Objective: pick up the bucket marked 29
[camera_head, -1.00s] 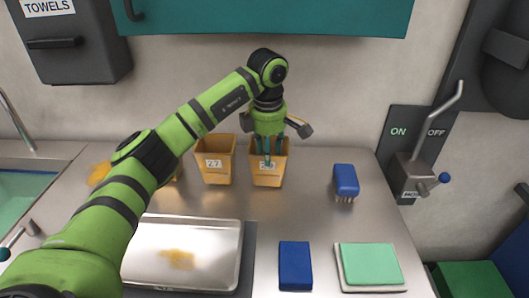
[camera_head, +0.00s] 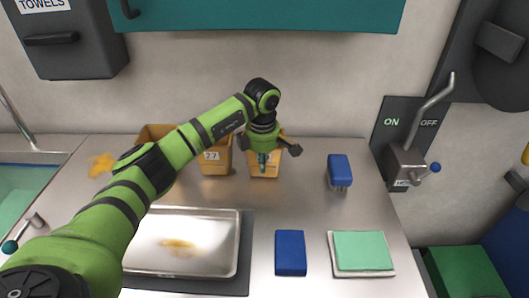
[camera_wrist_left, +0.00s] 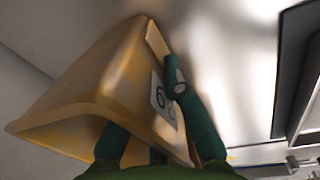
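The bucket marked 29 (camera_head: 257,171) is a yellow-orange tub standing on the steel counter, just right of the bucket marked 27 (camera_head: 213,166). My left gripper (camera_head: 263,163) is at its front wall and hides most of its label in the head view. In the left wrist view the bucket (camera_wrist_left: 85,80) is tilted in the picture, its label partly covered by a finger. One finger goes inside the rim and the other (camera_wrist_left: 190,105) lies against the labelled outside, so the wall is between them. The inside fingertip is hidden. My right gripper is not in view.
Another yellow-orange bucket (camera_head: 155,131) stands behind my left arm. A metal tray (camera_head: 215,257), blue block (camera_head: 291,252), green sponge (camera_head: 363,251) and blue brush (camera_head: 339,168) lie on the counter. A lever switch (camera_head: 407,160) is on the right wall.

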